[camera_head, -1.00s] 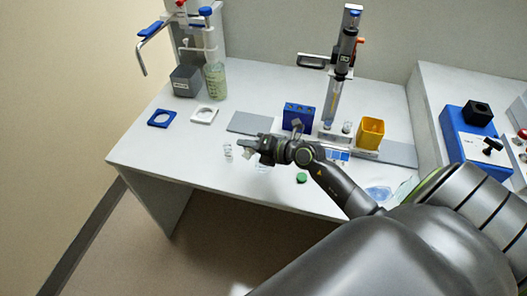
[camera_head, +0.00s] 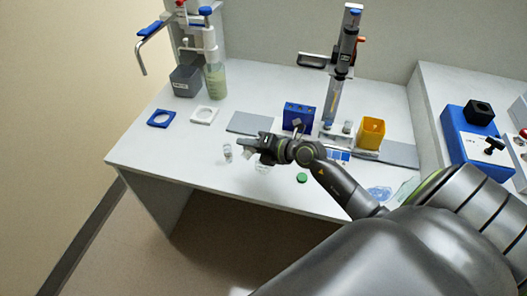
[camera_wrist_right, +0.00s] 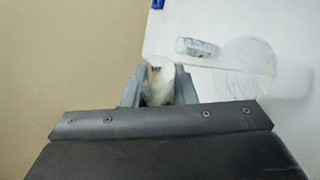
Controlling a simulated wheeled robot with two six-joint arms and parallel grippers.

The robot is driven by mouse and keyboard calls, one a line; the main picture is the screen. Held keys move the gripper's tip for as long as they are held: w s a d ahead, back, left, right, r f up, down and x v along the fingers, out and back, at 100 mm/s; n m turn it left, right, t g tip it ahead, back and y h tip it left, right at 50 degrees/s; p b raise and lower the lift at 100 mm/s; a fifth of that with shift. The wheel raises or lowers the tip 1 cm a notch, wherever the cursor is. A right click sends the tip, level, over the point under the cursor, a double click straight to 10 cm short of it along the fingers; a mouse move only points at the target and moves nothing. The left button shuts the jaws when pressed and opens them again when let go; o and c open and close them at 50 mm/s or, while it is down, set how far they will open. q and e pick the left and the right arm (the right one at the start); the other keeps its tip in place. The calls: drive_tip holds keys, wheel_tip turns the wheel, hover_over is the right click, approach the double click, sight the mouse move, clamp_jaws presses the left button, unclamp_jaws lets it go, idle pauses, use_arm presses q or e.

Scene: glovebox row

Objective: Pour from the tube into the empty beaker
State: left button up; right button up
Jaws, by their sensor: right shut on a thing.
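My right gripper (camera_head: 246,146) is shut on a pale, translucent tube (camera_wrist_right: 158,84) and holds it above the front part of the white bench. The tube's end shows between the two fingers in the right wrist view; its contents are not clear. A clear, round-walled vessel, seemingly the beaker (camera_wrist_right: 248,72), stands to the right of the fingers in that view. In the head view it shows only faintly below the gripper (camera_head: 263,168). I cannot tell whether the tube's mouth is over it. My left gripper is not in view.
A small clear vial (camera_head: 228,152) is left of the gripper; it also shows in the wrist view (camera_wrist_right: 196,47). A green cap (camera_head: 302,178) lies on the bench. Behind stand a blue rack (camera_head: 298,116), a pipette stand (camera_head: 338,90) and a yellow container (camera_head: 371,133).

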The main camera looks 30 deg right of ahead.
drive_tip(key=shift+r+m+y+b, duration=0.35)
drive_tip(key=shift+m+b, duration=0.25)
drive_tip(key=shift+b, duration=0.35)
idle(1.6)
drive_tip(key=shift+r+m+y+p, duration=0.3)
drive_tip(key=shift+m+y, duration=0.25)
drive_tip(key=shift+m, duration=0.15)
idle(2.7)
